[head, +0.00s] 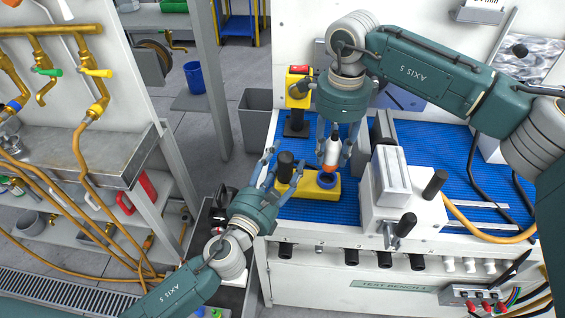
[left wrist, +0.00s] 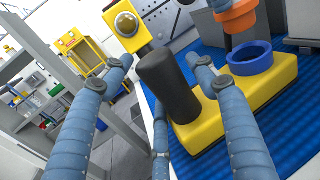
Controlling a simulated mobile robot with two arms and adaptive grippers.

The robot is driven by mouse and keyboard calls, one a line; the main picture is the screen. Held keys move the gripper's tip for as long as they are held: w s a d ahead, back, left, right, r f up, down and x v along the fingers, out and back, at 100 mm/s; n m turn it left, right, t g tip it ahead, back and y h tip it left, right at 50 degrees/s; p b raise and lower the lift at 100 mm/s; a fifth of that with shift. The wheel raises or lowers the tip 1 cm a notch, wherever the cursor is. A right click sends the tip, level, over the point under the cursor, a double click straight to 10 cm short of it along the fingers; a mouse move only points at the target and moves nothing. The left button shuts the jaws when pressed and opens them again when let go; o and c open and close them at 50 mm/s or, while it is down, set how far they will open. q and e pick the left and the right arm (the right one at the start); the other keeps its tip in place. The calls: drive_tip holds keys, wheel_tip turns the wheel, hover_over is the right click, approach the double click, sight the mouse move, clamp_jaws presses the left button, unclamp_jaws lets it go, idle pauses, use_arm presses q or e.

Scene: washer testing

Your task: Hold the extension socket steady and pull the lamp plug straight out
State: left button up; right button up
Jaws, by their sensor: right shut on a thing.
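The extension socket is a yellow block (head: 311,189) with a blue ring (head: 327,181) and an upright black handle (head: 285,165) on the blue mat. The left wrist view shows its yellow body (left wrist: 275,92) and black handle (left wrist: 166,85). My left gripper (head: 271,166) is open, its fingers on either side of the handle with gaps visible. My right gripper (head: 336,145) is shut on the white and orange lamp plug (head: 331,150), upright over the blue ring.
A white-grey vise-like block (head: 393,185) stands right of the socket. A yellow box with a red top (head: 298,85) stands behind on a black post. Black knobs (head: 351,257) line the bench front. Blue mat (head: 308,210) is bare in front of the socket.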

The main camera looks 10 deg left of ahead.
use_arm(q)
drive_tip(key=shift+s+f, duration=0.1)
drive_tip(key=shift+s, duration=0.05)
drive_tip(key=shift+s+a+f, duration=0.1)
drive_tip(key=shift+s, duration=0.2)
drive_tip(key=v, duration=1)
drive_tip(key=shift+s+a, duration=0.1)
drive_tip(key=shift+s, duration=0.15)
drive_tip(key=shift+s+a+r, duration=0.1)
drive_tip(key=shift+s+r, duration=0.15)
